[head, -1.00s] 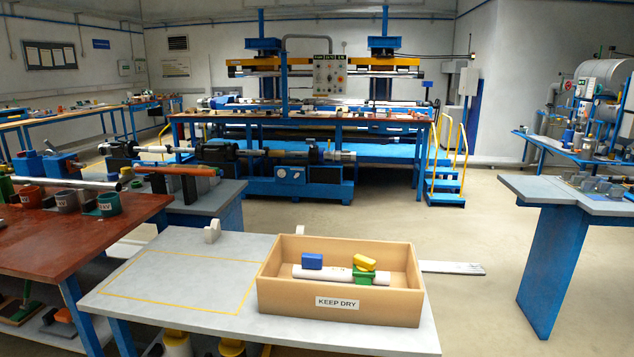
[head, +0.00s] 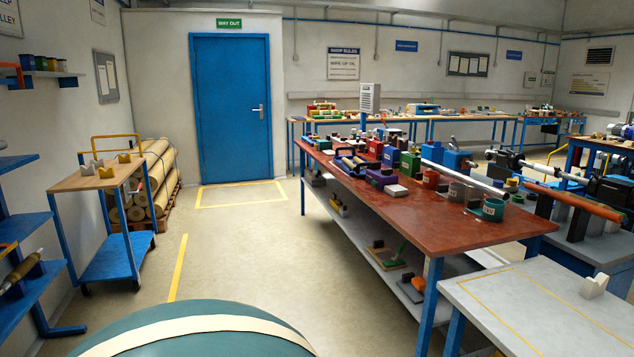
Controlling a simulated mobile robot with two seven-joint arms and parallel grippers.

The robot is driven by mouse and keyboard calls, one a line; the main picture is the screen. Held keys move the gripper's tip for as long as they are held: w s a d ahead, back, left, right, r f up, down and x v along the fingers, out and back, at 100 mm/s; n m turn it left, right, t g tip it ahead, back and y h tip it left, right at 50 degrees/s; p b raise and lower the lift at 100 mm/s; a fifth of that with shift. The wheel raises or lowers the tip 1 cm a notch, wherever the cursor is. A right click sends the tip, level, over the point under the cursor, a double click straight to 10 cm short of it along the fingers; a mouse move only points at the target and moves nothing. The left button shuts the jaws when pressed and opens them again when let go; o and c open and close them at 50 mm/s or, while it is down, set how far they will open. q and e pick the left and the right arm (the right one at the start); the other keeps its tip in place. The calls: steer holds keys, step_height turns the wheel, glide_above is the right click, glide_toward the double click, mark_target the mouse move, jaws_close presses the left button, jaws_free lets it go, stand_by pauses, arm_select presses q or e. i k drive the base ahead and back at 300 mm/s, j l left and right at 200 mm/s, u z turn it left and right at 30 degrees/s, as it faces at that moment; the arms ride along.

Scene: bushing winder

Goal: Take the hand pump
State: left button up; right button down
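I cannot make out the hand pump for certain among the small items in the head view. The red-brown bench (head: 420,222) at the right carries several tools and coloured blocks. A blue device (head: 453,159) with a knob stands near its far right side; I cannot tell what it is. Its lower shelf (head: 380,262) holds a green-handled brush-like tool (head: 396,257) and small items. Neither of my grippers is in view.
A grey table (head: 540,305) with a yellow outline is at the lower right. A large teal rounded thing (head: 190,335) fills the bottom foreground. A blue trolley (head: 112,250) and stacked rolls (head: 150,185) stand left. Floor (head: 245,245) is clear towards the blue door (head: 230,110).

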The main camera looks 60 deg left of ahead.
mark_target(387, 184)
steer(key=u, duration=1.65)
steer(key=i+j+u, duration=0.55)
steer(key=i, duration=0.15)
steer(key=i+u, duration=0.35)
steer(key=i, duration=0.2)
steer(key=i+j, duration=0.1)
steer(key=i, duration=1.6)
steer(key=i+j+z, duration=0.1)
steer(key=i+z, duration=0.15)
steer(key=i, duration=0.2)
steer(key=i+j+z, duration=0.25)
steer(key=i, duration=0.2)
steer(key=i+j+z, duration=0.15)
steer(key=i+z, duration=0.15)
steer(key=i, duration=0.15)
steer(key=i+j+z, duration=0.15)
steer(key=z, duration=0.3)
steer(key=i+j+z, duration=0.25)
steer(key=z, duration=0.15)
steer(key=i+j+z, duration=0.25)
steer(key=z, duration=0.2)
steer(key=i+j+z, duration=0.15)
steer(key=z, duration=0.3)
steer(key=j+z, duration=0.4)
steer(key=i+j+z, duration=0.15)
steer(key=z, duration=0.3)
steer(key=j+z, duration=0.9)
steer(key=j, duration=0.15)
